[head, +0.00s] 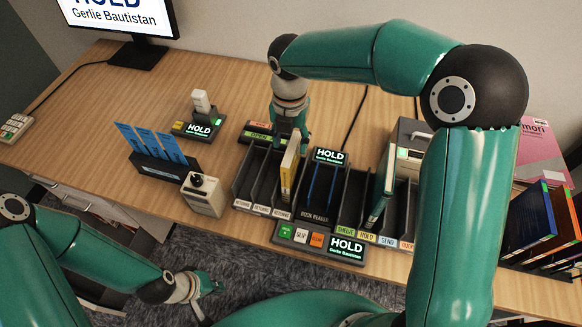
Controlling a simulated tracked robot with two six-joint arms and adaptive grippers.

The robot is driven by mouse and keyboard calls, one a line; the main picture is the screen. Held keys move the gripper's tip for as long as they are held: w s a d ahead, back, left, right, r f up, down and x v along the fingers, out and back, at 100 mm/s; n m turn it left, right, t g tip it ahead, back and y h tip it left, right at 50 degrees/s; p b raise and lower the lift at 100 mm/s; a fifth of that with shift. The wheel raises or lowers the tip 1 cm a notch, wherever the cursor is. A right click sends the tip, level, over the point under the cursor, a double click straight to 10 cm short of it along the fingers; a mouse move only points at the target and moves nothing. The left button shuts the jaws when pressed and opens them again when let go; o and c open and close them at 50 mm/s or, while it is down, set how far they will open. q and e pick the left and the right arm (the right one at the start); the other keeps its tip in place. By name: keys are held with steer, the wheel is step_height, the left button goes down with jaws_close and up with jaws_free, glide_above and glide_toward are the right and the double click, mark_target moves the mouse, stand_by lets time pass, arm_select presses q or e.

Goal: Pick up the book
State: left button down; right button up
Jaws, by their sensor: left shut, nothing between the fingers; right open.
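A thin book (288,170) with a yellow spine and pale cover stands upright in the slotted rack, between the returns slots and the book reader (316,195). My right gripper (291,136) is open and points down at the top of this book; I cannot tell whether its fingers straddle it. A green book (382,188) stands upright in the right part of the rack, near the shelve and hold labels. My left gripper (212,289) is shut and empty, low at the front over the grey carpet, away from the rack.
Hold displays (347,247) stand before and behind the reader. A beige box with a black knob (203,194) and a holder with blue slips (163,168) stand left of the rack. More books (530,218) stand at the right. The back left of the desk is mostly clear.

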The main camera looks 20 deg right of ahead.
steer(key=shift+s+d+f+p, duration=0.15)
steer(key=shift+f+p, duration=0.1)
steer(key=shift+f, duration=1.3)
steer(key=shift+s+a+f+p, duration=0.15)
steer(key=shift+f+p, duration=0.1)
steer(key=shift+f, duration=1.25)
steer(key=shift+d, duration=0.1)
jaws_close()
steer(key=shift+r, duration=0.1)
